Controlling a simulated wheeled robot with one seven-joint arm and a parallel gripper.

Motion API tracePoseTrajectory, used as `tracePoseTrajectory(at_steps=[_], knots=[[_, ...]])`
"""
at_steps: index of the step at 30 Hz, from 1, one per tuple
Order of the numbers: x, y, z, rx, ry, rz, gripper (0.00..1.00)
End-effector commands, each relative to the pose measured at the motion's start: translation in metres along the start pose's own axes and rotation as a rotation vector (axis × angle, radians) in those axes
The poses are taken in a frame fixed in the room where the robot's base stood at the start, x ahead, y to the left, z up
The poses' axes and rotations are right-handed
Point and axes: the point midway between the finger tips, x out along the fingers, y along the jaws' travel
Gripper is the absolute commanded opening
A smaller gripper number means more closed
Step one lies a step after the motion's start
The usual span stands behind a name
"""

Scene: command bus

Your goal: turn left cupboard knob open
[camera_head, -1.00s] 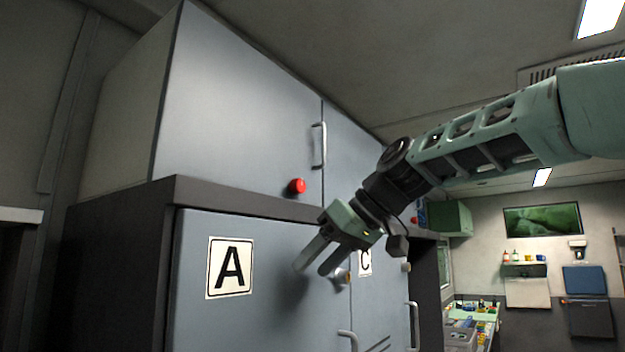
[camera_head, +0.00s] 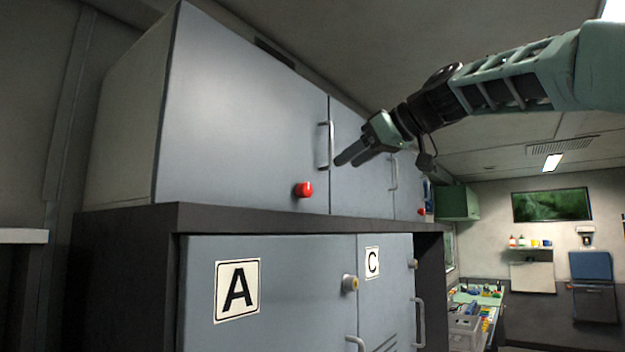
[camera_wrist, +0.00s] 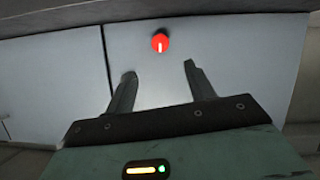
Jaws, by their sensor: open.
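The left upper cupboard door (camera_head: 240,110) is a grey panel that looks shut. Its red round knob (camera_head: 304,190) sits near the door's lower right corner, below a vertical bar handle (camera_head: 325,146). My gripper (camera_head: 346,161) is open and empty, up and to the right of the knob in the head view, apart from it. In the wrist view the red knob (camera_wrist: 160,43) with a pale upright mark shows just beyond and between the two open fingers (camera_wrist: 158,82). Nothing hides the knob.
Below a dark ledge (camera_head: 250,219) are lower doors labelled A (camera_head: 237,290) and C (camera_head: 372,263), with yellowish knobs and bar handles. A counter with small items is at the right back.

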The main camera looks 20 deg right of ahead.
Motion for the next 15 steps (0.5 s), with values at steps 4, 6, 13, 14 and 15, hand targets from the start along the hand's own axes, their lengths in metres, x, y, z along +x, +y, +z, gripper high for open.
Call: tracePoseTrajectory(at_steps=[4,6,13,14,15], knots=[[0.032,-0.001,-0.004,0.002,-0.003,-0.006,0.54],[0.046,0.000,-0.004,0.002,-0.003,-0.005,0.54],[0.090,-0.001,-0.003,0.002,-0.003,-0.005,0.54],[0.095,-0.001,-0.003,0.001,-0.002,-0.004,0.54],[0.101,-0.001,-0.003,0.002,-0.002,-0.005,0.54]])
